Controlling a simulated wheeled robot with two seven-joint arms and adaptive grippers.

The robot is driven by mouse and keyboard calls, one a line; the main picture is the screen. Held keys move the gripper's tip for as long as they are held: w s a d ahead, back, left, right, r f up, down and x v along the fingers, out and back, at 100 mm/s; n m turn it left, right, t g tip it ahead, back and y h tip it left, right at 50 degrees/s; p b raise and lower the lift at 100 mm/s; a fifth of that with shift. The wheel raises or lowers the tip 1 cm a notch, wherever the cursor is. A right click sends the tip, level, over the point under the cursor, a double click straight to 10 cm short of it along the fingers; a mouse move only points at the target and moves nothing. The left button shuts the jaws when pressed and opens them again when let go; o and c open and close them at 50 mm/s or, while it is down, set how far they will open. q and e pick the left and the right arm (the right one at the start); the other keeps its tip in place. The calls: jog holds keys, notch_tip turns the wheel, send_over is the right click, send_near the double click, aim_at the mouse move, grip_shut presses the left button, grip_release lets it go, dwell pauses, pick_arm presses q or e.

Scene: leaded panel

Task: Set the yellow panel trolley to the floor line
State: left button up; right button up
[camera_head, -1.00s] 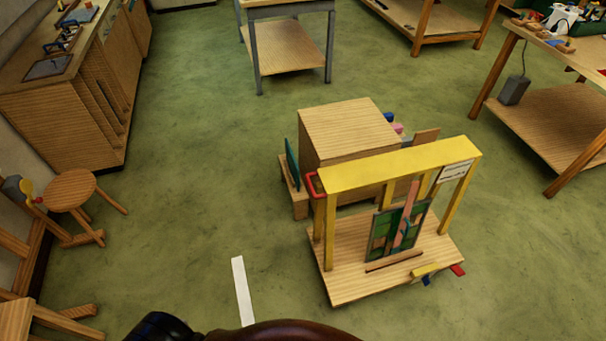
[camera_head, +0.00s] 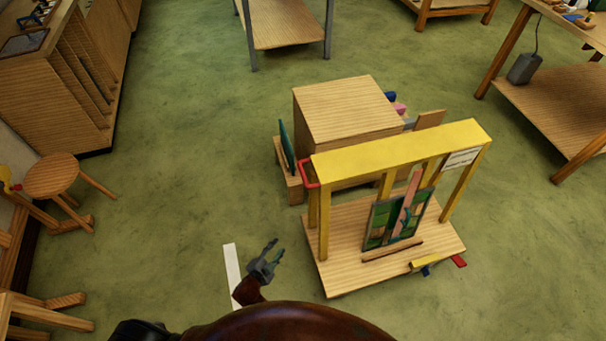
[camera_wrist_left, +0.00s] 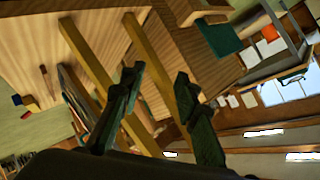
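The yellow panel trolley (camera_head: 400,150) stands on the green floor right of centre in the head view, with a wooden base and a stained-glass panel (camera_head: 397,220) leaning on it. A red handle (camera_head: 307,172) is on the left end of its yellow top beam. The white floor line (camera_head: 232,273) lies left of the trolley, apart from it. My left gripper (camera_head: 268,253) is open and empty between the line and the trolley. Its two fingers (camera_wrist_left: 158,95) show spread in the left wrist view, with yellow posts beyond them. My right gripper is not in view.
A wooden cabinet (camera_head: 345,110) stands right behind the trolley. A stool (camera_head: 52,176) and a counter (camera_head: 60,100) are at the left. Workbenches (camera_head: 550,100) stand at the right and the back. The floor between stool and trolley is clear apart from the line.

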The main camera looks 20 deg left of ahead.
pick_arm(q)
jog(key=w+d+r+m+t+h+b, duration=0.15)
jog(key=w+r, duration=0.25)
jog(key=r, duration=0.4)
jog(key=w+d+r+m+t+y, duration=0.1)
jog(key=w+r+m+t, duration=0.1)
jog(key=w+r, duration=0.45)
jog(key=m+t+h+b, duration=0.1)
jog(key=m+t+h, duration=0.15)
jog(key=m, duration=0.25)
send_near(302, 172)
jog(key=w+f, duration=0.1)
jog(key=w, duration=0.2)
jog(key=shift+n+t, duration=0.25)
jog(key=shift+t, duration=0.05)
jog(key=x, duration=0.2)
jog(key=b+x, duration=0.1)
jog(key=x, duration=0.3)
jog(key=shift+w+d, duration=0.25)
jog(key=shift+d, duration=0.2)
jog(key=shift+w+y, duration=0.3)
jog(key=shift+c, duration=0.3)
grip_shut()
